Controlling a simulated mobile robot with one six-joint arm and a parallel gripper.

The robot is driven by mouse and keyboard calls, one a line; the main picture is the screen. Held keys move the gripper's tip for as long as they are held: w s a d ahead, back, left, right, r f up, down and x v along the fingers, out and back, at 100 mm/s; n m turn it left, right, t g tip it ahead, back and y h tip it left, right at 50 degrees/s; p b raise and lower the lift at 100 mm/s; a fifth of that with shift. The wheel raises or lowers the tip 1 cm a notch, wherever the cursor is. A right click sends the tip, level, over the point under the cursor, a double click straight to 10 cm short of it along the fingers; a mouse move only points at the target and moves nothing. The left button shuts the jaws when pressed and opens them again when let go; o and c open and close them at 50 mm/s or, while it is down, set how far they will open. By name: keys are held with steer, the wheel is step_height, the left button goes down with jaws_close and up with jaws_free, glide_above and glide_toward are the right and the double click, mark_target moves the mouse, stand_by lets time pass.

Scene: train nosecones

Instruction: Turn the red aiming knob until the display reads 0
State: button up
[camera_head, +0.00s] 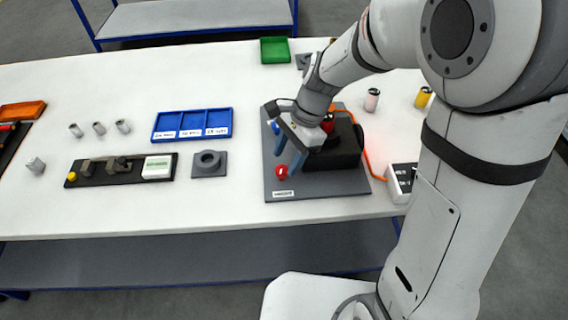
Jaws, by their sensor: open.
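The red aiming knob (281,172) stands near the front left of a grey base plate (310,188), which carries a label at its front edge. A black block (346,150) sits on the plate to the right of the knob. My gripper (285,158) points down with its blue fingers apart, just above and behind the knob. Whether a finger touches the knob I cannot tell. A white box with a dark display (404,178) stands right of the plate, with an orange cable running to it. Its reading is too small to make out.
A black strip holds small fixtures and a second white display box (157,167). A grey ring block (208,162), a blue tray (192,124), several grey cylinders (99,128) and a green tray (274,50) stand on the white table.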

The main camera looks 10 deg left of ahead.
mark_target(281, 170)
steer(key=shift+x, duration=1.4)
steer(key=shift+c, duration=0.6)
steer(key=c, duration=0.8)
steer(key=shift+r+n, duration=0.1)
steer(key=shift+n, duration=0.2)
